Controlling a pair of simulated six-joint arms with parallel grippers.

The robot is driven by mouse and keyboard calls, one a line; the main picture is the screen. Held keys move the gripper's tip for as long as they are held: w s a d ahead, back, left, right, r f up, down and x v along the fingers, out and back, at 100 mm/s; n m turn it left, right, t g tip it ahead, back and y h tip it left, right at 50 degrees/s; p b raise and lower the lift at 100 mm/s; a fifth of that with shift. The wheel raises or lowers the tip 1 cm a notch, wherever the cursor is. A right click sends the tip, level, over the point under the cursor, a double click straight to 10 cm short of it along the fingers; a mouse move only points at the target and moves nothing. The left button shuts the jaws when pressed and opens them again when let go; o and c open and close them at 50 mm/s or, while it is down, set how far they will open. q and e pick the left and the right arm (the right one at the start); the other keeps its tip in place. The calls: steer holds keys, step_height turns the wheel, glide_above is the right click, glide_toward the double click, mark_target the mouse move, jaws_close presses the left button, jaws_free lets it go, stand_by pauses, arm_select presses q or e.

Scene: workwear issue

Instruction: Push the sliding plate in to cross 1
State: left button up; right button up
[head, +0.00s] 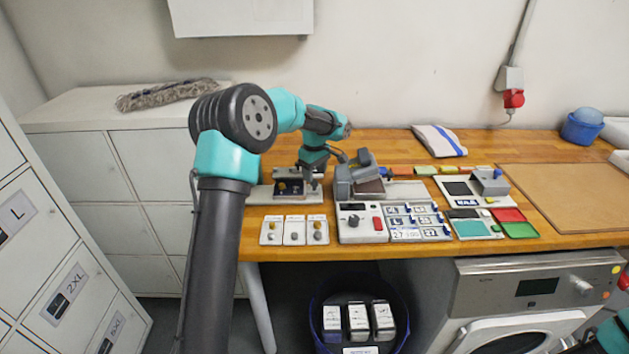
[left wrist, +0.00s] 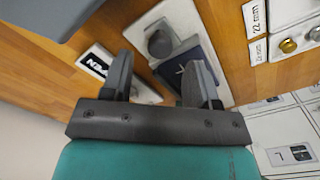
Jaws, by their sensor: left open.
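A dark blue plate (head: 291,188) lies on a pale base (head: 260,196) left of the grey press. In the left wrist view the plate (left wrist: 199,56) carries a small light mark, and a round grey knob (left wrist: 160,43) stands beside it on the pale base (left wrist: 178,17). I cannot tell for certain which part is the sliding plate or where cross 1 is. My left gripper (head: 312,184) is low at the plate's right side; in its wrist view the jaws (left wrist: 160,85) are open with nothing between them. One finger overlaps the plate; contact is unclear. My right gripper is out of view.
The grey press (head: 355,179) stands close to the right of the left gripper. In front are several small cards (head: 294,230) and a control box (head: 361,223). A brown board (head: 575,197) lies at the right. A folded towel (head: 438,140) lies behind.

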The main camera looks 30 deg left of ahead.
mark_target(315, 182)
arm_select(q)
steer(key=shift+f, duration=1.75)
jaws_close()
